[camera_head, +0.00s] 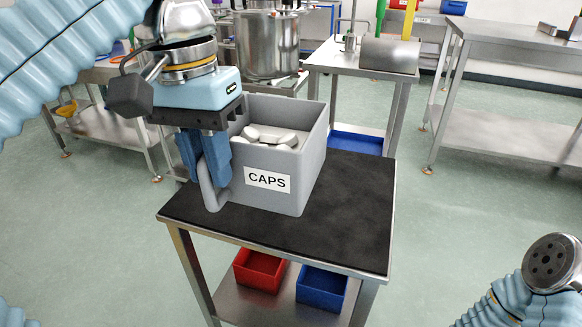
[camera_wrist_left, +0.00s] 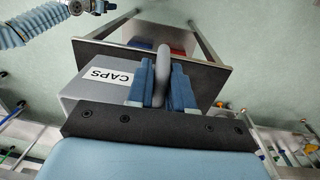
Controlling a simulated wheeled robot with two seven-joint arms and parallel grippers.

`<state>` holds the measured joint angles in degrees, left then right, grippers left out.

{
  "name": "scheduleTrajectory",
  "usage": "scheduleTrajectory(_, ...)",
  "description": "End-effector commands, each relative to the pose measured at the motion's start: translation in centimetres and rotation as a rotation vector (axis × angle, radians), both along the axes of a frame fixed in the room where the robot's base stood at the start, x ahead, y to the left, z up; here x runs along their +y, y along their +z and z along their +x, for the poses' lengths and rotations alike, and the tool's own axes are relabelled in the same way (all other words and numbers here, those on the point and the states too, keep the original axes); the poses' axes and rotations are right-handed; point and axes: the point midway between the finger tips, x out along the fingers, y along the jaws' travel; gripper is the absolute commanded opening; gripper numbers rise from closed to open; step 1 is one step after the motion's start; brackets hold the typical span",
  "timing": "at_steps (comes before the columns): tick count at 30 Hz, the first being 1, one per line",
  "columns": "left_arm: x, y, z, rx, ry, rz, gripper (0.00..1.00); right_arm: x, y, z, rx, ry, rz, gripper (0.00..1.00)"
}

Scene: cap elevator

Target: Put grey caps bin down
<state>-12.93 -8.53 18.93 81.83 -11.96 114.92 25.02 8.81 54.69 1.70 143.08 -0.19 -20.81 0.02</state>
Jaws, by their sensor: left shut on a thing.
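The grey caps bin (camera_head: 308,165), labelled CAPS, is upright over the black-topped table (camera_head: 350,215). It holds several pale grey caps (camera_head: 270,136). Its base looks to be on or very close to the black top; I cannot tell if any gap is left. My left gripper (camera_head: 205,160) is shut on the bin's grey handle (camera_head: 211,188) at the left side. In the left wrist view, the blue fingers (camera_wrist_left: 162,85) clasp the handle (camera_wrist_left: 161,70), with the bin (camera_wrist_left: 90,98) beside them. My right arm ends in a round flange, with no gripper visible.
The black top is clear to the right of the bin. A red bin (camera_head: 259,270) and a blue bin (camera_head: 322,287) sit on the shelf below. A steel pot (camera_head: 266,45) and other steel tables (camera_head: 500,35) stand behind.

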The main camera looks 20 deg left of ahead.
Motion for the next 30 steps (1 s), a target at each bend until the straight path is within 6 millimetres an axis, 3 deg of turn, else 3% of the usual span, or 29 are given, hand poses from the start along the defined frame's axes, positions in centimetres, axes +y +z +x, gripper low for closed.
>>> scheduleTrajectory(5,0.3,-1.5,3.3,0.005,0.002,0.001,0.0,0.0,0.0,-0.1,0.001,0.0,0.0,0.43)
scheduleTrajectory(12,0.9,-5.0,9.6,0.004,0.002,0.002,0.0,0.0,-0.1,0.0,0.001,0.0,0.0,0.43)
scheduleTrajectory(26,1.3,-10.4,13.9,0.005,0.003,0.001,0.0,0.0,-0.8,0.0,0.001,-0.001,-0.001,0.43)
scheduleTrajectory(30,1.3,-12.6,13.7,0.002,0.001,0.001,0.0,-0.1,-1.4,0.0,0.0,-0.002,-0.001,0.43)
